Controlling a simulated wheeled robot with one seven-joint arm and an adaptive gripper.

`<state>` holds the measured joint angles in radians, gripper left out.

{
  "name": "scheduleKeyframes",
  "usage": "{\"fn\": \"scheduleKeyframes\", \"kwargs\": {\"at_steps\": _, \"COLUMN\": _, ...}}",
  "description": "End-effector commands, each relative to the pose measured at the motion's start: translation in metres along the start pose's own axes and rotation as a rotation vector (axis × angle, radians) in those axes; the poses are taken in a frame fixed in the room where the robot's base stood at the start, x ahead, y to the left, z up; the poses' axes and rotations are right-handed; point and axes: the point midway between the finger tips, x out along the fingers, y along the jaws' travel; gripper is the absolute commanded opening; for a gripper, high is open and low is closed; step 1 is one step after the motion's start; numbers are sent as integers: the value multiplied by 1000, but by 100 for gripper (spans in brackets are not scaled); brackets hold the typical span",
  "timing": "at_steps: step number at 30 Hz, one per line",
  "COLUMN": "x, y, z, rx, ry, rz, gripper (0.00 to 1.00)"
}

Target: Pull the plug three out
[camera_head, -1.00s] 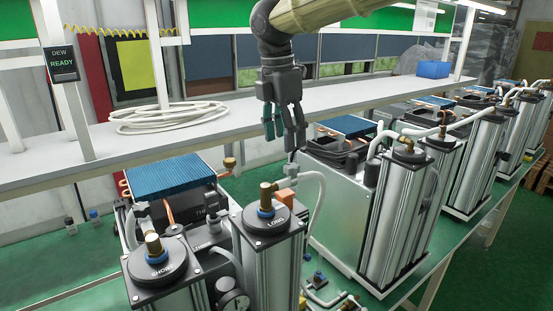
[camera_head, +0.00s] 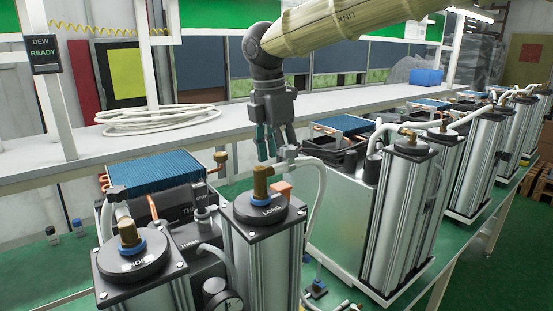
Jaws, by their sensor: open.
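My gripper (camera_head: 275,148) hangs open and pointing down, and no object shows between its fingers. In the picture its fingertips are just above the brass fitting on the column marked LONG (camera_head: 262,208). The column marked SHORT (camera_head: 132,261) stands at the lower left. Between and behind them is a dark unit with partly hidden lettering beginning "TH" (camera_head: 187,243). A small dark connector (camera_head: 203,212) stands there, apart from my gripper; I cannot tell whether it is plug three.
A blue-finned radiator (camera_head: 155,172) is behind the columns at left. A white hose (camera_head: 320,185) loops beside the LONG column. More metal columns (camera_head: 402,210) line the green bench at right. A white shelf (camera_head: 215,125) with a coiled hose (camera_head: 155,118) runs behind.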

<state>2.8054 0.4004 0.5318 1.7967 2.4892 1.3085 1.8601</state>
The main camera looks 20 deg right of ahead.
Motion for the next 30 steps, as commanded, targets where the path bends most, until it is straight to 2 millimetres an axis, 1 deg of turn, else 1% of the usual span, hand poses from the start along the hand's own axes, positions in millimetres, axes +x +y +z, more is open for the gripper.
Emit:
{"fn": "scheduleKeyframes", "kwargs": {"at_steps": 5, "x": 16, "y": 0, "z": -1, "rx": -3, "ry": 0, "rz": -4, "gripper": 54}}
{"fn": "scheduleKeyframes", "kwargs": {"at_steps": 15, "x": 66, "y": 0, "z": 0, "rx": -2, "ry": 0, "rz": -3, "gripper": 54}}
{"fn": "scheduleKeyframes", "kwargs": {"at_steps": 19, "x": 83, "y": 0, "z": -1, "rx": -2, "ry": 1, "rz": -3, "gripper": 54}}
{"fn": "scheduleKeyframes", "kwargs": {"at_steps": 24, "x": 98, "y": 0, "z": -1, "rx": -2, "ry": 0, "rz": -2, "gripper": 54}}
{"fn": "scheduleKeyframes", "kwargs": {"at_steps": 30, "x": 104, "y": 0, "z": -1, "rx": -2, "ry": 0, "rz": -1, "gripper": 54}}
